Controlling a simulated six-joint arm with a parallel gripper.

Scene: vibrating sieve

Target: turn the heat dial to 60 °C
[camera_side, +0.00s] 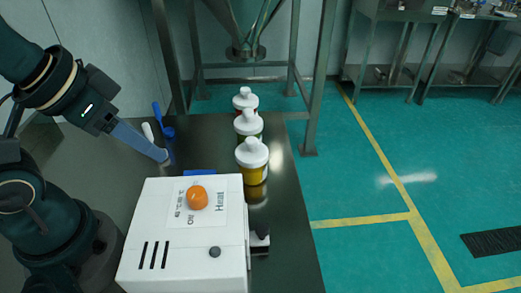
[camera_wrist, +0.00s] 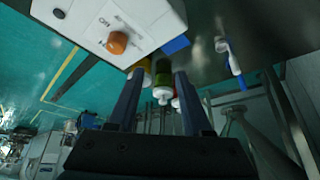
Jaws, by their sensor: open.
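The heat dial (camera_side: 197,197) is an orange knob on top of a white box (camera_side: 180,262) marked "Heat". Small print rings the dial, but I cannot read its setting. In the wrist view the dial (camera_wrist: 117,42) shows at the upper left, to the left of my fingers. My gripper (camera_side: 165,158) is beyond the box's back left corner, apart from the dial and above the table. In the wrist view my gripper (camera_wrist: 158,76) has its two fingers spread, with nothing held between them.
Three white-capped bottles (camera_side: 252,155) stand in a row behind the box's right side. Blue and white handled tools (camera_side: 157,112) are close by my gripper. A blue item (camera_side: 200,172) lies behind the box. A metal frame (camera_side: 318,90) stands behind the dark table (camera_side: 288,215).

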